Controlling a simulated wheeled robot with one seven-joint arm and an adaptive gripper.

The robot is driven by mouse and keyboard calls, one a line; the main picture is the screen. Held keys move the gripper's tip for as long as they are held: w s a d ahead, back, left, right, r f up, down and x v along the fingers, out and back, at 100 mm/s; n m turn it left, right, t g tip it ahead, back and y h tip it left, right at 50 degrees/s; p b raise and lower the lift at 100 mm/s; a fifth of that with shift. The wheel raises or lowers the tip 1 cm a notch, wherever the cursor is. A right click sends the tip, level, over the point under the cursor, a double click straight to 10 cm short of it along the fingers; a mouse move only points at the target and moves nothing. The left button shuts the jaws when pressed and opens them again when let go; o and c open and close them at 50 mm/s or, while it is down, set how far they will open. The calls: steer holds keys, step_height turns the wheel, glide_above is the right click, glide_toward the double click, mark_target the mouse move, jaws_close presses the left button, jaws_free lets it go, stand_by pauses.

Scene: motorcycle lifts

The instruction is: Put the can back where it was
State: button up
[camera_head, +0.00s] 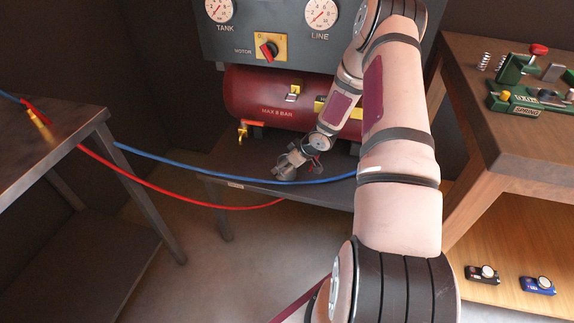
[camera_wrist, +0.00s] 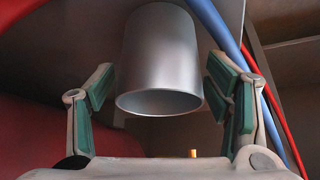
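The can (camera_wrist: 160,55) is a plain silver-grey cylinder. In the wrist view it stands out between the two fingers, its near rim facing the camera. My gripper (camera_wrist: 160,92) is open, with one green-padded finger on each side of the can. A narrow gap shows between the can and each pad, so neither finger appears to touch it. In the head view my gripper (camera_head: 296,158) is small, low over the grey bench in front of the red tank. The can is hard to tell from the fingers there.
The red compressor tank (camera_head: 275,97) stands behind my gripper on the low grey bench (camera_head: 235,163). Blue (camera_head: 205,168) and red (camera_head: 170,188) hoses sag across its front, close beside the can. A dark metal table (camera_head: 40,145) is left, a wooden workbench (camera_head: 470,80) right.

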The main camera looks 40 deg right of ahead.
steer(key=p+v, duration=0.4)
steer(key=v, duration=0.8)
steer(key=shift+s+r, duration=0.1)
steer(key=shift+r, duration=0.05)
stand_by(0.3)
